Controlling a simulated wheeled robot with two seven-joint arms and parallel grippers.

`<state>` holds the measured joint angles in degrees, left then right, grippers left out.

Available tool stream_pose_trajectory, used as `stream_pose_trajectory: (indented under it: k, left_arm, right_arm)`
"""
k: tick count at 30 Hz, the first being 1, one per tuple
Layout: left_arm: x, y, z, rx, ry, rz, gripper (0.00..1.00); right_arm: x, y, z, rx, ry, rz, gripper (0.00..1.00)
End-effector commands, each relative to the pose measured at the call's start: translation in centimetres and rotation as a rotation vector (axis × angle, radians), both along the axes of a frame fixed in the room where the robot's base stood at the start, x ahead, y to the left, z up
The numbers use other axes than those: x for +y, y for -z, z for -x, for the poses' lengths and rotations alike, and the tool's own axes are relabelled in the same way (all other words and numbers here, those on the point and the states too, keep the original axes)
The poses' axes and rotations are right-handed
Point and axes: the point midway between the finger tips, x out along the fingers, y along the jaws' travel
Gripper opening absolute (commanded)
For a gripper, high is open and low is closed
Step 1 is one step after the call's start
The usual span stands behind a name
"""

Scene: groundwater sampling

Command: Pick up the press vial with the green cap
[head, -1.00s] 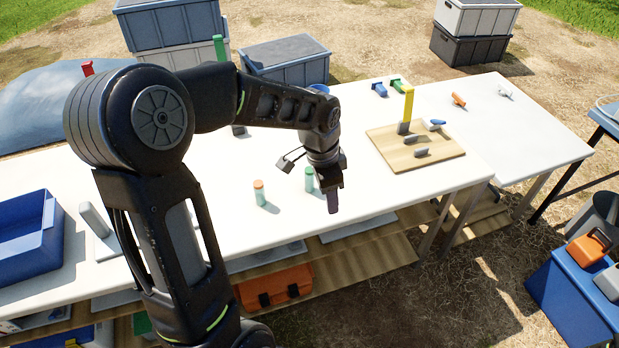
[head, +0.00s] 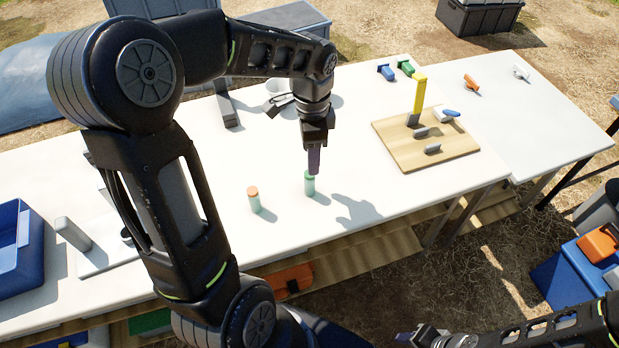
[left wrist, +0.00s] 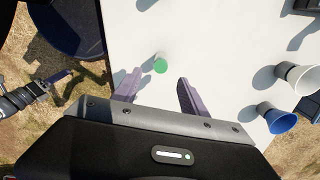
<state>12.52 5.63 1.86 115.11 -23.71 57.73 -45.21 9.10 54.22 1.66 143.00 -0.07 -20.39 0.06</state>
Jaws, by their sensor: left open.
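The press vial with the green cap (head: 309,184) stands upright on the white table near its front edge. In the left wrist view its green cap (left wrist: 160,66) shows ahead of and between the fingers, with the body mostly below the cap. My left gripper (head: 314,160) points down just above and behind the vial in the head view. In the left wrist view my left gripper (left wrist: 157,88) is open with nothing between its fingers. My right gripper (head: 408,338) is low at the bottom of the head view, away from the table; its finger opening is unclear.
A similar vial with an orange cap (head: 254,198) stands left of the green one. A wooden board (head: 425,145) with a yellow post is to the right. A white cup (left wrist: 298,78) and a blue cup (left wrist: 280,120) stand nearby. Table space around the green vial is clear.

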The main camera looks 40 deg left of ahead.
Motion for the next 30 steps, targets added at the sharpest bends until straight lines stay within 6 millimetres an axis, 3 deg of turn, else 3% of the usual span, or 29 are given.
stream_pose_trajectory:
  k: [11, 22, 30]
  left_arm:
    - [0.0, 2.6, 0.0, 0.001, -0.001, 0.000, 0.51]
    - [0.0, 3.0, 0.1, 0.001, -0.001, 0.000, 0.51]
    - [0.1, 6.7, 0.2, 0.003, -0.001, 0.001, 0.51]
  right_arm:
    - [0.0, -0.1, 0.0, 0.000, 0.000, 0.000, 0.36]
    - [0.0, -0.2, 0.0, -0.001, 0.000, 0.000, 0.36]
    - [0.0, -0.6, 0.0, 0.000, -0.001, 0.000, 0.36]
